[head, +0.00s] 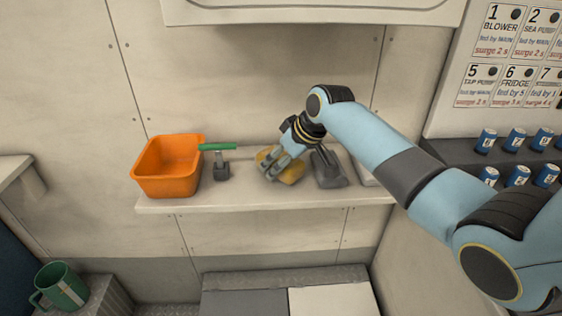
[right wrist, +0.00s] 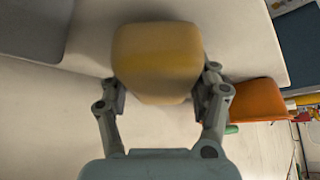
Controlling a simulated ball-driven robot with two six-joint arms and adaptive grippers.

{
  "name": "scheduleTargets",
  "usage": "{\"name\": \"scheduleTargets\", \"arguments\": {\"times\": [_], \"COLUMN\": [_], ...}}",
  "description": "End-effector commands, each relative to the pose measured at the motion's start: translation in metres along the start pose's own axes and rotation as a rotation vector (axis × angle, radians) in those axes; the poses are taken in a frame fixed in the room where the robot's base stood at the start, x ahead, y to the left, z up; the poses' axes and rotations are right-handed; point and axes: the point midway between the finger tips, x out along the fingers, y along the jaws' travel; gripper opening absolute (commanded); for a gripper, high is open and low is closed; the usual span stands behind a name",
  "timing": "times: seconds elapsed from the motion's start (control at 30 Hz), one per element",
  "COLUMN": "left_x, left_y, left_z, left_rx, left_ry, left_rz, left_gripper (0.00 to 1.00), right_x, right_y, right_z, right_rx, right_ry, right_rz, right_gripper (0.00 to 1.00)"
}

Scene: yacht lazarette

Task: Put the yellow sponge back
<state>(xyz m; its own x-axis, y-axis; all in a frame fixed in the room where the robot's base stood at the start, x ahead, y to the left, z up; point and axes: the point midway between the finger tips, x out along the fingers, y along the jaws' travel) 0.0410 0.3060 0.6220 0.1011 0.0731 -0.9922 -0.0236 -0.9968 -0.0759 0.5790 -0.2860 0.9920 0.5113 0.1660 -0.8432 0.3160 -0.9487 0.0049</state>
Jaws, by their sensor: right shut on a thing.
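The yellow sponge (head: 291,172) is at the right gripper on the white shelf in the head view. In the right wrist view the yellow sponge (right wrist: 157,62) fills the space between the two fingers. My right gripper (head: 271,170) is shut on the sponge; it also shows in the right wrist view (right wrist: 160,90). I cannot tell whether the sponge touches the shelf. The left gripper is not in view.
An orange bin (head: 165,182) stands on the shelf (head: 260,198) at the left. A grey object (head: 328,170) is just right of the sponge. A green mug (head: 62,286) is at the lower left.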

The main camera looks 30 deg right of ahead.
Motion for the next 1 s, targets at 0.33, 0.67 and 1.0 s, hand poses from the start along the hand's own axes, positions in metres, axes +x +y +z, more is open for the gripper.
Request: {"name": "scheduleTargets", "arguments": {"times": [0.33,0.67,1.0], "left_x": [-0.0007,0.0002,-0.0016], "left_y": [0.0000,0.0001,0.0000], "left_z": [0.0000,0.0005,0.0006], "left_rx": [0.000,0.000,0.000], "left_ry": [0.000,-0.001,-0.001], "left_rz": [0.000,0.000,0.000], "left_gripper": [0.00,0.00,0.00], "right_x": [0.0062,0.0083,0.0030], "right_y": [-0.0002,-0.0002,0.0003], "right_z": [0.0038,0.0054,0.0033], "right_rx": [0.000,0.001,0.000], "right_ry": [0.002,0.001,0.002], "right_rz": [0.000,0.000,0.001], "right_gripper": [0.36,0.87,0.87]}}
